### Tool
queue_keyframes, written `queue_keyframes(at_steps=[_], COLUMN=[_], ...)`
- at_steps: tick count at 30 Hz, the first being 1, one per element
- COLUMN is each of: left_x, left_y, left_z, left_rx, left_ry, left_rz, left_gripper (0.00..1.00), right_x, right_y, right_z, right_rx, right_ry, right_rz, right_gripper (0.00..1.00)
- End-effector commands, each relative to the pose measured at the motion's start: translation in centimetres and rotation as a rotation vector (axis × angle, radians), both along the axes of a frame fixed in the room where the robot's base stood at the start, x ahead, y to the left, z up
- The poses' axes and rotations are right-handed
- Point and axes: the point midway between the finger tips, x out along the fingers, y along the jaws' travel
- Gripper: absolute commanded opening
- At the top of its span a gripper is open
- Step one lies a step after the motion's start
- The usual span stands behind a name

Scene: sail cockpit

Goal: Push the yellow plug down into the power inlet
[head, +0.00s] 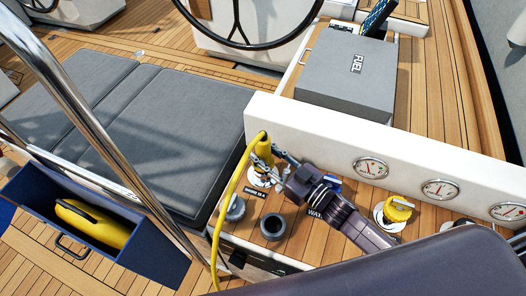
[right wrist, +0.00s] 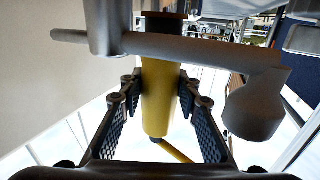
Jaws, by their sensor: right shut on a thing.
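The yellow plug (head: 265,146) stands roughly upright at the left end of the white panel, with its yellow cable (head: 229,197) looping over its top and down to the left. The power inlet (head: 257,181) is a pale round fitting directly below it, with a dark label beside it. My right gripper (head: 267,160) reaches in from the right and is shut around the plug. In the right wrist view the yellow plug (right wrist: 158,95) sits between the two fingers, its dark end at the top. I cannot tell how deep the plug sits in the inlet. My left gripper is out of view.
A grey cap (head: 235,209) and a dark round fitting (head: 272,228) stand close to the inlet. A yellow-topped fitting (head: 397,209) is further right, below the gauges. The white panel (head: 310,140) rises just behind the plug. A blue bin (head: 150,262) holds a yellow object.

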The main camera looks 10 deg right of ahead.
Motion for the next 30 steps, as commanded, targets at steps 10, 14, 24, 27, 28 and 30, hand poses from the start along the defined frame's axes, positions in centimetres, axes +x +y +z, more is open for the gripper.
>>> queue_keyframes(at_steps=[10, 14, 24, 27, 28, 30], left_x=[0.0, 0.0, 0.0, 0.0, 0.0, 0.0], left_y=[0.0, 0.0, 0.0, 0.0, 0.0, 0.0], left_z=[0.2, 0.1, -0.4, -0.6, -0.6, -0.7], left_rx=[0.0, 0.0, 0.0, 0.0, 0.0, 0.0], left_ry=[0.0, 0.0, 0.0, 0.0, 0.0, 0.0], left_rz=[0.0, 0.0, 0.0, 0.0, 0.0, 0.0], left_gripper=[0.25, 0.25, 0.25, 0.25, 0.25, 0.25], right_x=[0.0, 0.0, 0.0, 0.0, 0.0, 0.0], right_y=[0.1, 0.1, 0.1, 0.0, 0.0, 0.0], right_z=[0.2, 0.1, -0.6, -0.8, -0.9, -1.0], right_rx=[0.002, 0.002, 0.002, 0.002, 0.002, 0.002], right_ry=[-0.003, -0.003, -0.002, -0.002, -0.002, -0.002], right_rz=[0.001, 0.001, 0.001, 0.001, 0.001, 0.001], right_gripper=[0.0, 0.0, 0.0, 0.0, 0.0, 0.0])
